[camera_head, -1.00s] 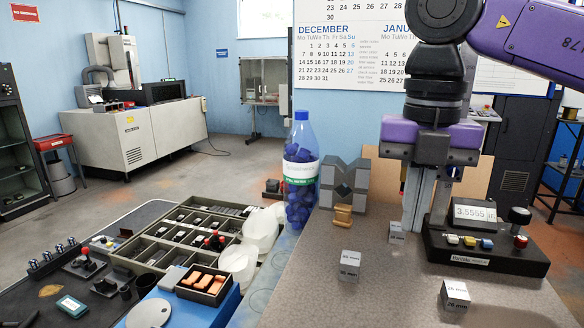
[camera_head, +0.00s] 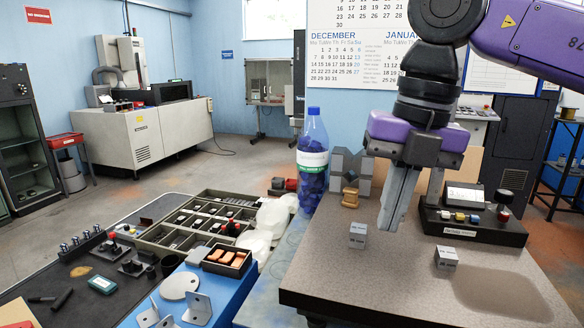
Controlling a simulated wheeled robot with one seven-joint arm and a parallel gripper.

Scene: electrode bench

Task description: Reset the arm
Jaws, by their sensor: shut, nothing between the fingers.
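My gripper (camera_head: 390,225) is purple and black with long grey fingers. It hangs down, slightly tilted, over the grey speckled bench top (camera_head: 400,283). Its fingers are shut with nothing between them. The fingertips are between two small metal blocks, the left block (camera_head: 358,236) and the right block (camera_head: 446,258), and appear apart from both. Whether the tips touch the bench I cannot tell.
A measuring device (camera_head: 472,222) with a display and coloured buttons stands behind the right block. A bottle of blue pieces (camera_head: 313,160), a grey M-shaped stand (camera_head: 350,172) and a yellowish spool (camera_head: 350,197) stand left of my gripper. A compartment tray (camera_head: 170,243) lies further left.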

